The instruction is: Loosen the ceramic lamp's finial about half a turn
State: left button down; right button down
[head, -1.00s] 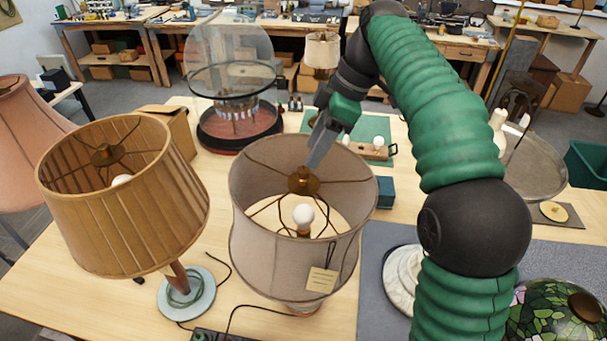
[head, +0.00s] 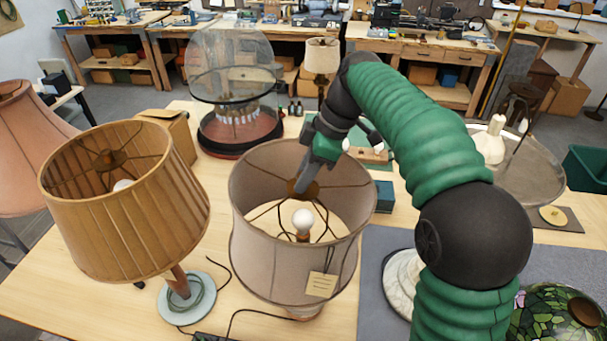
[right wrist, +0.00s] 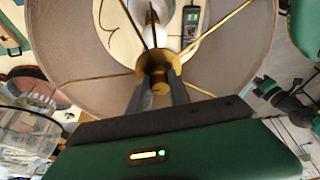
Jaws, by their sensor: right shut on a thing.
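The ceramic lamp stands at the middle of the bench with a grey-beige drum shade (head: 265,235) and a tag (head: 321,284) hanging on it. Its round white bulb (head: 303,220) shows inside the shade. The brass finial (right wrist: 160,76) sits at the hub of the shade's spokes. My right gripper (right wrist: 160,92) reaches down into the shade top and is shut on the finial, one finger on each side. In the head view the right gripper (head: 305,183) covers most of the finial. The lamp's base is mostly hidden by the shade. My left gripper is not in view.
A wooden-slat lamp (head: 120,210) stands close on the left. A glass-domed device (head: 240,130) is behind. A teal box (head: 384,196) sits just right of the shade. A stained-glass shade (head: 555,315) is at the lower right. A grey mat (head: 375,290) lies on the right.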

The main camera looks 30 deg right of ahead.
jog(key=shift+w+f+m+t+b, duration=0.15)
jog(key=shift+m+t+b, duration=0.25)
jog(key=shift+m+b, duration=0.3)
jog(key=shift+d+m, duration=0.1)
jog(key=shift+m, duration=0.6)
jog(key=shift+r, duration=0.25)
jog(key=c, duration=1.2)
grip_release()
jog(key=shift+h, duration=0.3)
